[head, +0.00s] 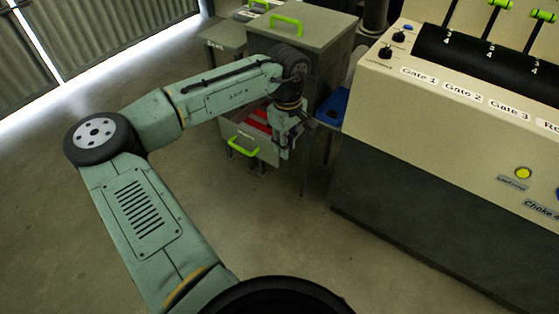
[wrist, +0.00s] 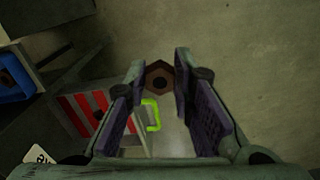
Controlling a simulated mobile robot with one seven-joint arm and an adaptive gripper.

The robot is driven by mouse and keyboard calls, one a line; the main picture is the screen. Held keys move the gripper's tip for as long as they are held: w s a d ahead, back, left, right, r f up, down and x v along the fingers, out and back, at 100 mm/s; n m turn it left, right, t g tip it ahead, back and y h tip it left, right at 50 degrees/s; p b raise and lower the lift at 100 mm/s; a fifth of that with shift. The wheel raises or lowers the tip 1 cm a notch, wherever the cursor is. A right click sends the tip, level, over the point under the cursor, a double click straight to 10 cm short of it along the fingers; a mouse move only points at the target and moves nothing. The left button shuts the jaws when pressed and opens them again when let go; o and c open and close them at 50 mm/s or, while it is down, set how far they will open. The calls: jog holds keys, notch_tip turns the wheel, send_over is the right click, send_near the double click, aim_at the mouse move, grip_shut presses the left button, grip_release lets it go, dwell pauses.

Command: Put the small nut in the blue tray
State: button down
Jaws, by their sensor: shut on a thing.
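The small nut (wrist: 160,77) is a brown hexagonal piece with a dark round hole. In the wrist view it sits between the fingertips of my gripper (wrist: 161,72), which is shut on it. In the head view my gripper (head: 285,147) hangs pointing down in front of an open drawer; the nut cannot be made out there. The blue tray (head: 332,106) is to the right of my gripper, beside the grey cabinet and partly hidden. It also shows at the left edge of the wrist view (wrist: 14,84), apart from the nut.
The open drawer (head: 238,135) has red and white contents and a green handle (head: 243,147); it also shows in the wrist view (wrist: 93,107), left of my fingers. A grey cabinet (head: 335,50) stands behind. A large cream machine (head: 450,100) stands at right. Floor in front is clear.

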jog(key=w+f+m, duration=0.3)
jog(key=w+m, duration=0.3)
jog(key=w, duration=0.4)
notch_tip(320, 180, down, 20)
jog(key=s+a+m+b, duration=0.1)
jog(key=a+m+b, duration=0.1)
jog(key=b, duration=0.8)
jog(key=shift+s+a+m, duration=0.2)
jog(key=shift+a+m, duration=0.2)
